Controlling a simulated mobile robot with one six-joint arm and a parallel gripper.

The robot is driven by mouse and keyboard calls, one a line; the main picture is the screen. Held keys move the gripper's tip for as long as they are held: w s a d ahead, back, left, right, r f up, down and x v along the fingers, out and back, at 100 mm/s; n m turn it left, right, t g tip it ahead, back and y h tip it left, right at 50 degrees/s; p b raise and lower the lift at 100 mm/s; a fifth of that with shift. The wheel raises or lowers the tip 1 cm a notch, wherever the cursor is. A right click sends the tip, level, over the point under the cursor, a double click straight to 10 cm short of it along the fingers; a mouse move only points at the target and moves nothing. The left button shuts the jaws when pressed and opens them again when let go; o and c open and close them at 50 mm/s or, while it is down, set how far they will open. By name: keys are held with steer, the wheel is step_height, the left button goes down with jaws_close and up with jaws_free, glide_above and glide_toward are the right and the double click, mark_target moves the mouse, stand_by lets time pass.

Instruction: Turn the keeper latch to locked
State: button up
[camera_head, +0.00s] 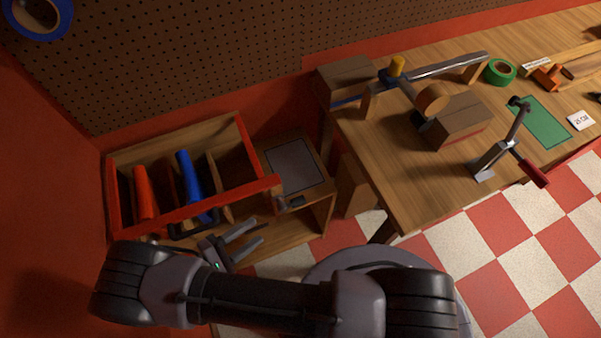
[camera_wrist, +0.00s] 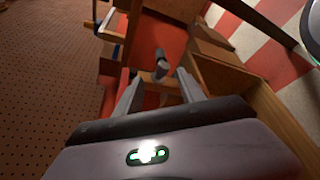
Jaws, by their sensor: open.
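A small dark grey part that looks like the keeper latch (camera_head: 291,202) sits by the right front corner of the red-edged tray, beside a grey panel. In the wrist view the latch (camera_wrist: 161,64) shows as a grey knob-ended lever beyond and between my fingertips. My gripper (camera_head: 258,231) is open and empty, to the lower left of the latch in the head view and apart from it. My two fingers also show in the wrist view (camera_wrist: 158,78). I cannot tell the latch's locked or unlocked position.
The red-edged wooden tray (camera_head: 188,213) holds a red cylinder (camera_head: 145,193) and a blue cylinder (camera_head: 189,174). A grey panel (camera_head: 295,167) lies right of it. A workbench (camera_head: 405,190) with a clamp, tape and blocks stands to the right. A pegboard wall rises behind.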

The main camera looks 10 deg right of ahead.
mark_target(291, 207)
steer(key=b+x, duration=0.2)
steer(key=x, duration=1.5)
steer(key=shift+d, duration=0.15)
steer(key=shift+s, duration=0.1)
jaws_close()
stand_by(0.5)
